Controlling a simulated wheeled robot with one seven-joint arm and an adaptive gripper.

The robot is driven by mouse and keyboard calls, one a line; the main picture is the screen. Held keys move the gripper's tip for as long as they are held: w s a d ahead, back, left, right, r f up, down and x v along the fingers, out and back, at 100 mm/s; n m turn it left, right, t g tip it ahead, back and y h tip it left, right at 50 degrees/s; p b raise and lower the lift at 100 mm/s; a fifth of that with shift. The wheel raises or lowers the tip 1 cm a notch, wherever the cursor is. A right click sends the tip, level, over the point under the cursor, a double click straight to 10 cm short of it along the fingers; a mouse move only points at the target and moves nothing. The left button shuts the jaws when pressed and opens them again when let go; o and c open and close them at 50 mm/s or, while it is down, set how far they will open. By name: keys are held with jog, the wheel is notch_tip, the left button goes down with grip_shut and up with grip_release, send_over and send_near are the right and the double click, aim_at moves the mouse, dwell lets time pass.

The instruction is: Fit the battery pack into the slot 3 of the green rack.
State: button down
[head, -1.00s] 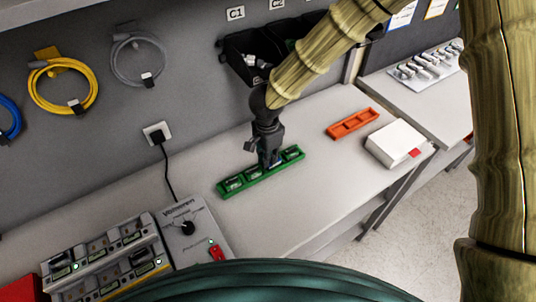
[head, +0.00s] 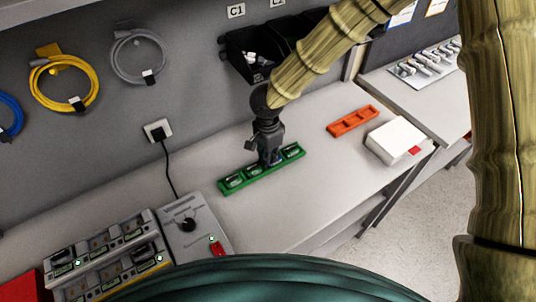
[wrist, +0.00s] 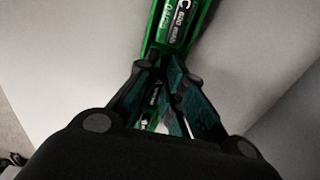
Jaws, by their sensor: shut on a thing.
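The long green rack (head: 248,182) lies on the bench, slanting up to the right in the head view. Packs sit in it, two left of my gripper (head: 268,162) and one at the right end (head: 291,152). My gripper points down at the rack, right of its middle, with its fingers shut on the battery pack. The fingers largely hide the pack and the slot under it, so I cannot tell how deep it sits. In the wrist view my gripper (wrist: 168,95) is over the green rack (wrist: 152,45), and a labelled pack (wrist: 180,22) shows beyond the fingertips.
An orange rack (head: 352,121) and a white box (head: 394,139) lie to the right. A charger station (head: 110,258) and a grey control box (head: 190,228) stand at the lower left. Black bins (head: 252,58) hang on the wall behind my arm. Bench in front of the rack is clear.

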jog(key=c, duration=1.5)
grip_release()
jog(key=shift+d+f, duration=0.1)
jog(key=shift+o, duration=0.2)
notch_tip(320, 180, up, 12)
jog(key=shift+s, duration=0.1)
